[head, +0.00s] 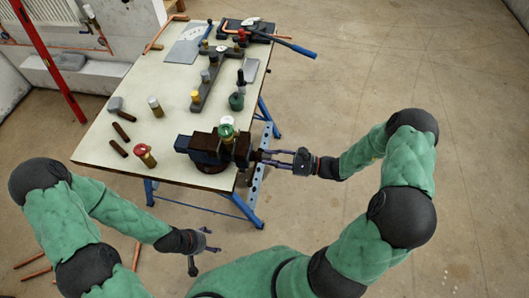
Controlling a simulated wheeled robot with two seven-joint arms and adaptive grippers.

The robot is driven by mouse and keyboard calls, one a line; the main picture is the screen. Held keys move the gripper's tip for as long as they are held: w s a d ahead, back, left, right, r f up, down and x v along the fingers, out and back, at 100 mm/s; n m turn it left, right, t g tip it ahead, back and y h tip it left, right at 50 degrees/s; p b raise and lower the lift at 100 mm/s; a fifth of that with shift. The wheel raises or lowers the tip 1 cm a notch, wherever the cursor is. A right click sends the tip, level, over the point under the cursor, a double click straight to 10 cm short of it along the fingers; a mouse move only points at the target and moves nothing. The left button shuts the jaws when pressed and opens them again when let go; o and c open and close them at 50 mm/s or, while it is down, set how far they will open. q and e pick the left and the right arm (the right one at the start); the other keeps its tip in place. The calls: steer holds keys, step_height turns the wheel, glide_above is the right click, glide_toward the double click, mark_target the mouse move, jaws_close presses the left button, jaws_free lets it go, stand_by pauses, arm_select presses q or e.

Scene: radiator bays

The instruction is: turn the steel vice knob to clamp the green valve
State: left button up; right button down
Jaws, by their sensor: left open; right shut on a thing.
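A dark vice (205,148) is fixed at the near right corner of the workbench. A green valve (226,131) with a pale top stands upright at the vice jaws; I cannot tell how tightly the jaws meet it. The steel vice knob (257,155) is at the vice's right end, beyond the bench edge, partly hidden by fingers. My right gripper (268,157) reaches it from the right and is shut on it. My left gripper (207,240) is open and empty, in front of the bench and below its near edge.
The workbench (108,150) carries a red-topped valve (145,154), a brass-coloured piece (155,107), dark rods (117,148), a rack of valves (211,82) and a dark green bottle-like item (237,101). A blue-handled tool (290,45) overhangs the far right. Floor at right is clear.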

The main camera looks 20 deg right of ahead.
steer(key=m+p, duration=0.2)
steer(key=m, duration=0.2)
steer(key=c, duration=1.1)
jaws_free()
steer(key=shift+d, duration=0.1)
steer(key=shift+s+d, duration=0.1)
steer(key=shift+s, duration=0.05)
